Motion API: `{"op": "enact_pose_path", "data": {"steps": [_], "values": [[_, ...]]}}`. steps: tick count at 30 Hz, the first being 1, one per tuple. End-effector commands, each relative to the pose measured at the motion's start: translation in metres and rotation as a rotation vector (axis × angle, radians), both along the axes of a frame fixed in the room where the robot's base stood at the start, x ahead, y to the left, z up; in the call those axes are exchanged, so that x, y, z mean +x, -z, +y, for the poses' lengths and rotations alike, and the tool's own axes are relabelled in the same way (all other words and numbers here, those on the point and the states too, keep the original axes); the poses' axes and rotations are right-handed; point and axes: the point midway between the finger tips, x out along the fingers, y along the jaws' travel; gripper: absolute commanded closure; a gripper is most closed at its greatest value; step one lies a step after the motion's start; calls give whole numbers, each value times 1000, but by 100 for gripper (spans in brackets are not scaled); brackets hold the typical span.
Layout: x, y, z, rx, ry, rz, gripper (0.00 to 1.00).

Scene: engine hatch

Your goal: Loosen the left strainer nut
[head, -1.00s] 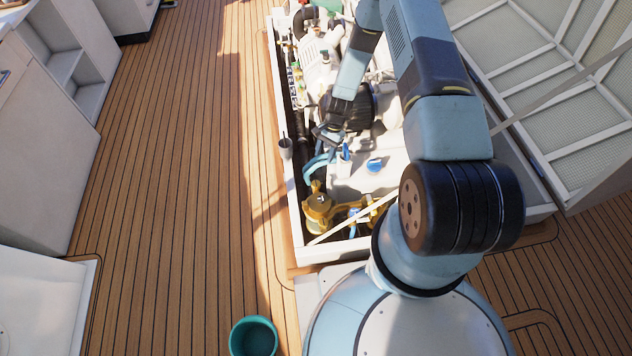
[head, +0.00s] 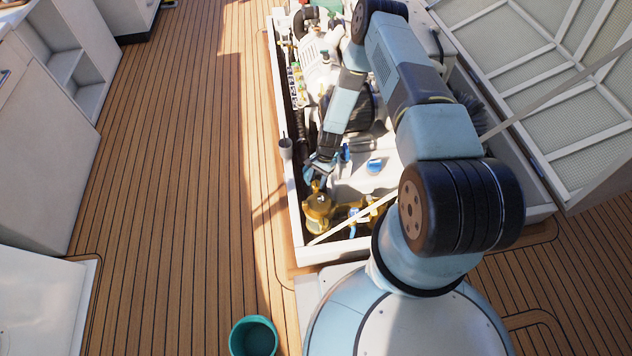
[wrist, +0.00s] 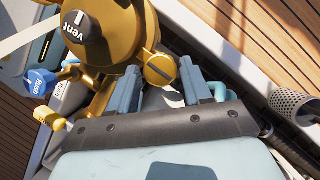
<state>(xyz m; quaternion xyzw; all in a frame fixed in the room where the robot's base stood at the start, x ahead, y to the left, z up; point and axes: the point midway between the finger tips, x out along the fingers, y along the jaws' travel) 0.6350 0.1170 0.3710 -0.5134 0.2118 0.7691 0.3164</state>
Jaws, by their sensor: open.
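The brass strainer (head: 318,213) stands in the near left corner of the engine hatch. In the wrist view the strainer body (wrist: 125,25) fills the top middle, with a black knob marked "vent" (wrist: 82,28) on it. A round brass nut (wrist: 160,70) with a slot across its face sticks out from the strainer's side. My gripper (head: 317,176) is just beyond the strainer, pointing down at it. In the wrist view my gripper (wrist: 158,78) is open, with one blue finger on either side of the nut. I cannot tell whether they touch it.
Blue handles (wrist: 41,82) and a small yellow handle (wrist: 48,118) are left of the strainer. A perforated grey cup (wrist: 295,103) is on the hatch rim at right. A pale strap (head: 350,220) crosses the hatch corner. A green bucket (head: 254,338) stands on deck.

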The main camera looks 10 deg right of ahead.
Motion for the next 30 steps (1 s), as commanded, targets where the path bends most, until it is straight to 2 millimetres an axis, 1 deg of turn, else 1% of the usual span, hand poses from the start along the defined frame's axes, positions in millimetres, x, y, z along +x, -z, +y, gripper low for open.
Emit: {"op": "enact_pose_path", "data": {"steps": [4, 14, 26, 27, 30], "values": [[-2, 8, 2, 0, 0, 0, 51], [-3, 10, 3, 0, 1, -1, 51], [-3, 10, 3, 0, 1, 0, 90], [-3, 10, 7, 0, -1, 0, 91], [-3, 10, 5, 0, -4, 0, 91]]}}
